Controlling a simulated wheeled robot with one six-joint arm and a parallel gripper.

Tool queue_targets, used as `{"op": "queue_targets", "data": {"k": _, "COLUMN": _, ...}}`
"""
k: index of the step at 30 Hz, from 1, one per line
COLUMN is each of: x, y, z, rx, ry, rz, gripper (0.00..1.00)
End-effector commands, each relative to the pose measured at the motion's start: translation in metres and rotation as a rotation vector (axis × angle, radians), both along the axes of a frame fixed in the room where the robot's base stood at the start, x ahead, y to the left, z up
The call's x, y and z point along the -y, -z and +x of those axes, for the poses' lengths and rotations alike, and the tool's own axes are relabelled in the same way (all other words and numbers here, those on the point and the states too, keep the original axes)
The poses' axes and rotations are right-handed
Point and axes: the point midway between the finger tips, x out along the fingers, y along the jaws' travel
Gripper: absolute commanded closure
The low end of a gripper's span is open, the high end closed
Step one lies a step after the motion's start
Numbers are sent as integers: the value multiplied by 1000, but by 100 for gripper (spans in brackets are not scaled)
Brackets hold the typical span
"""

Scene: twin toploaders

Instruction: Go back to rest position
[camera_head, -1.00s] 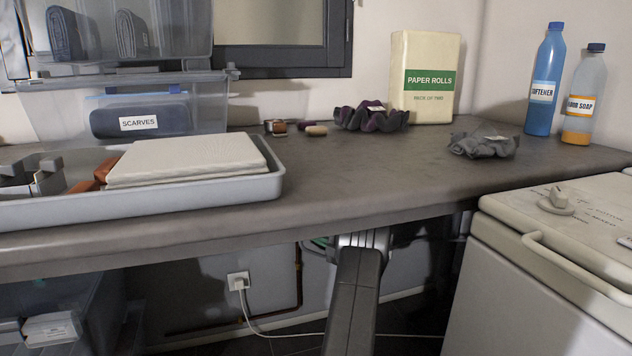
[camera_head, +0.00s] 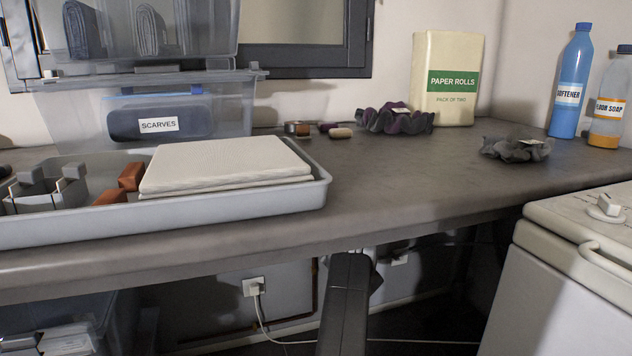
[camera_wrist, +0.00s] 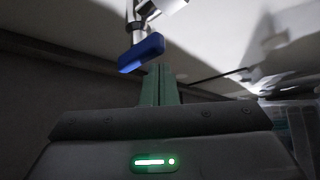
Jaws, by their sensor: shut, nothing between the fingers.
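The wrist view looks up at a dark grey panel with a lit green indicator (camera_wrist: 155,162), which seems to be part of my own body.
The worktop (camera_head: 400,185) holds a grey tray (camera_head: 250,205), scrunchies (camera_head: 395,120) and bottles (camera_head: 571,85). A white toploader (camera_head: 560,280) stands at right. A wall socket (camera_head: 253,287) is below. A blue-handled fitting (camera_wrist: 142,52) hangs close in the wrist view.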

Motion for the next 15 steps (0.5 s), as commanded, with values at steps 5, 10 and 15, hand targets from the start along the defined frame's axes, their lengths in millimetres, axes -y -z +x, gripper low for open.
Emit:
{"op": "queue_targets", "data": {"k": 5, "x": -3, "y": -2, "z": -1, "rx": -54, "ry": -2, "rz": 164, "gripper": 100}}
{"op": "queue_targets", "data": {"k": 10, "x": -5, "y": -6, "z": -1, "rx": -102, "ry": -2, "rz": 316, "gripper": 100}}
{"op": "queue_targets", "data": {"k": 15, "x": -5, "y": -9, "z": -1, "rx": -149, "ry": -2, "rz": 457, "gripper": 100}}
